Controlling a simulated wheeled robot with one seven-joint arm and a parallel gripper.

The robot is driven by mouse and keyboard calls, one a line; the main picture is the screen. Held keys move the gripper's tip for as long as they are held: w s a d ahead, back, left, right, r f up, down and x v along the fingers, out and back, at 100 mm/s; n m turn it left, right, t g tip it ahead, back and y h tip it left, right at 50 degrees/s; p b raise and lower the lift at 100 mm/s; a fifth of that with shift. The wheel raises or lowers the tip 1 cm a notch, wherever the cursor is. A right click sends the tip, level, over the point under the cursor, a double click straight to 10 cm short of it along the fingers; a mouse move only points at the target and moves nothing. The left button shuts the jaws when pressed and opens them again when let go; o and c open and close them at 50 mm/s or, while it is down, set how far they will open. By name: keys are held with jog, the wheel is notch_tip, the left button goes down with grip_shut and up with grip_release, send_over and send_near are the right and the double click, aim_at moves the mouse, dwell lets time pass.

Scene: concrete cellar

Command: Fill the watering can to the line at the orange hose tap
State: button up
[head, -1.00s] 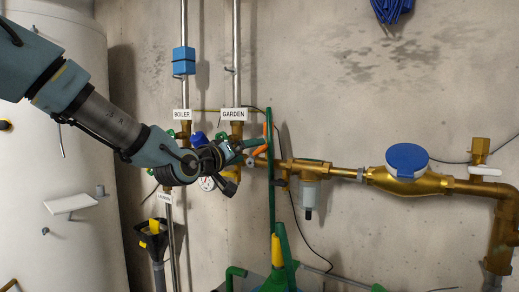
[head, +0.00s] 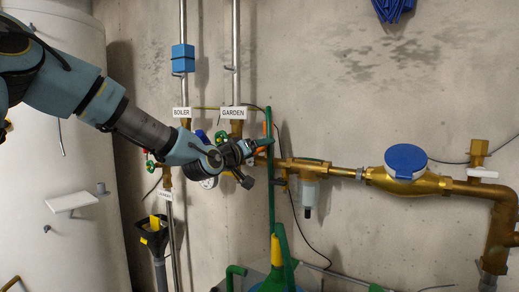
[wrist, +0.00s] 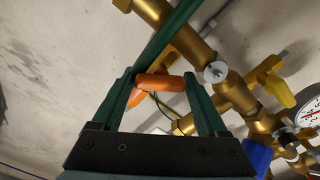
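The orange tap handle (wrist: 160,83) shows between the fingertips of my gripper (wrist: 160,88) in the wrist view. The fingers stand wide apart, one at each side of it; firm contact cannot be told. In the head view my gripper (head: 262,146) is at the brass pipework below the GARDEN label (head: 233,113) and hides most of the handle. A green thing with a yellow part, seemingly the watering can (head: 281,268), stands at the bottom edge, cut off by the frame. Its fill line and water level are not visible.
A green upright tube (head: 271,195) runs close beside my gripper. A brass pipe with a blue-capped meter (head: 406,161) extends right. A black funnel (head: 153,232) stands lower left.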

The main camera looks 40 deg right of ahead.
jog(key=c, duration=1)
jog(key=shift+o, duration=0.2)
jog(key=shift+b, duration=0.4)
jog(key=m+b, duration=0.2)
jog(key=b, duration=0.1)
jog(key=shift+f+m, duration=0.15)
jog(key=shift+m, duration=0.25)
jog(key=m+b, duration=0.4)
jog(key=shift+s+b, duration=0.1)
jog(key=shift+b, duration=0.25)
jog(key=shift+r+m, duration=0.2)
jog(key=shift+m, duration=0.1)
jog(key=o, duration=1.4)
jog(key=shift+c, duration=0.2)
